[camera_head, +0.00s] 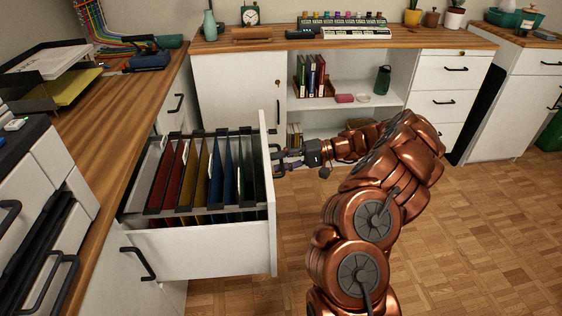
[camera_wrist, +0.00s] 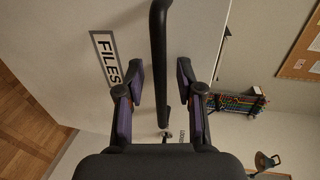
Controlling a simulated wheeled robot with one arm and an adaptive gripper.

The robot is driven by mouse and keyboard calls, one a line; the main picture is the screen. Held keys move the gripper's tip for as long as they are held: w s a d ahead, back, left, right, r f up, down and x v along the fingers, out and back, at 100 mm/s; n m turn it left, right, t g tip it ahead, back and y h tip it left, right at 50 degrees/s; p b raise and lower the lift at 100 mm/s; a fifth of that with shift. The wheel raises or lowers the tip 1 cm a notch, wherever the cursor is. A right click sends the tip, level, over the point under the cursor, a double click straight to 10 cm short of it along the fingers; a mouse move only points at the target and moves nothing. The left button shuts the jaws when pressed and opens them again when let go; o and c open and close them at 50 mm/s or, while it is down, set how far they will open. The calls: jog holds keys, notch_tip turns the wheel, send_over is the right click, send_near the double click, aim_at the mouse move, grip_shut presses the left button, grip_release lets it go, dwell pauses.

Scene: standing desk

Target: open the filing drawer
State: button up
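The filing drawer (camera_head: 200,250) is pulled well out of the white cabinet on the left, and its hanging folders show from above. Its front panel (camera_head: 267,190) faces right, towards my arm. The dark bar handle (camera_head: 275,148) is on that panel; in the wrist view the handle (camera_wrist: 159,40) runs down between my fingers, beside a "FILES" label (camera_wrist: 106,60). My gripper (camera_head: 282,161) is at the handle. In the wrist view my gripper (camera_wrist: 160,78) is open, with a finger on each side of the bar and gaps visible between pads and bar.
A wooden desktop (camera_head: 120,125) lies above the drawer's cabinet. White shelves with books (camera_head: 311,78) and a green bottle (camera_head: 382,80) stand behind my arm. Another drawer unit (camera_head: 447,85) is at the back right. The parquet floor (camera_head: 480,240) on the right is clear.

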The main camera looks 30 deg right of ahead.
jog(key=v, duration=1.2)
dwell(0.4)
dwell(0.6)
